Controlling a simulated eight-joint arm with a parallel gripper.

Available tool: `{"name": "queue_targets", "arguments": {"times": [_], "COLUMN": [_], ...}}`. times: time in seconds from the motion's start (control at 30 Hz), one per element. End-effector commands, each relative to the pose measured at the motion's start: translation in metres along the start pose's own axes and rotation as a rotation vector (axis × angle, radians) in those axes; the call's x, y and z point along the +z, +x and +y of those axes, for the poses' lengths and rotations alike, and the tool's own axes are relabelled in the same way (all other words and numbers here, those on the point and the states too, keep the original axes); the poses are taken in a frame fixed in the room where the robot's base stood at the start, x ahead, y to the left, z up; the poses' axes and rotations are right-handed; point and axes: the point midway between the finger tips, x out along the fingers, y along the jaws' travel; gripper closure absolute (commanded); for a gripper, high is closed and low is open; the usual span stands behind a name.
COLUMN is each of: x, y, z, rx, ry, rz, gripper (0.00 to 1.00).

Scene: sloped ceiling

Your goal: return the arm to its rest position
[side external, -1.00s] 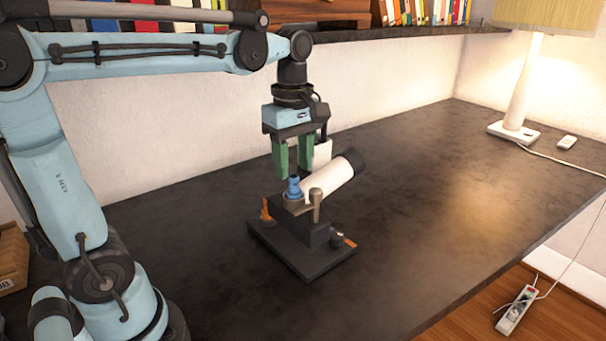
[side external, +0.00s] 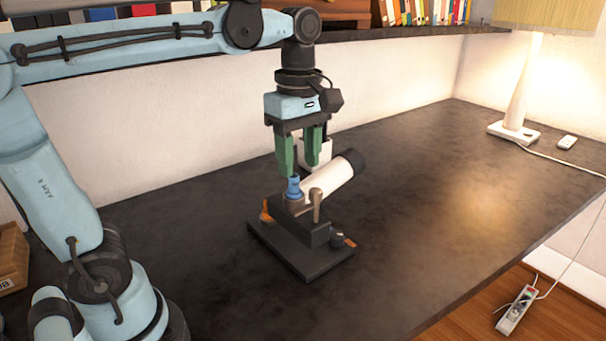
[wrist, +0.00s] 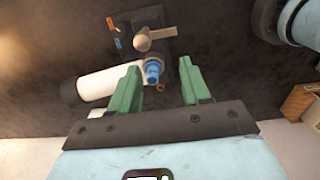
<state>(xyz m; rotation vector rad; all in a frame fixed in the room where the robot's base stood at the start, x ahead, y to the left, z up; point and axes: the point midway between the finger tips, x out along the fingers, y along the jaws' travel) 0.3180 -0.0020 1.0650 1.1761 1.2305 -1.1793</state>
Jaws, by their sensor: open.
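My gripper (side external: 299,168) has two green fingers pointing down and held apart, with nothing between them. It hangs just above and behind a blue stepped piece (side external: 293,188) on a black-based device. The device has a white cylinder (side external: 328,180) with a dark end, tilted up to the right, a small lever and a dark base plate (side external: 305,255). In the wrist view, the open fingers (wrist: 160,88) show with the blue piece (wrist: 153,70) beyond them, and the white cylinder (wrist: 98,82) to the left.
The dark tabletop (side external: 430,190) is clear to the right. A shelf (side external: 420,34) with books runs along the wall. A wooden box (side external: 12,262) is at the left edge.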

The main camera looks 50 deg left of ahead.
Motion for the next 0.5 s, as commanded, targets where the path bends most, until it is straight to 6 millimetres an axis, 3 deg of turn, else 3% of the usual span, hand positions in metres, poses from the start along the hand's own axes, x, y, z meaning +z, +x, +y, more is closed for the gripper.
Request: {"name": "queue_targets", "arguments": {"times": [0.43,0.5], "x": [0.063,0.073], "y": [-0.042,-0.033], "z": [-0.032,-0.034], "rx": [0.0,0.0], "ry": [0.006,0.056], "rz": [0.0,0.0], "gripper": [0.53,0.53]}}
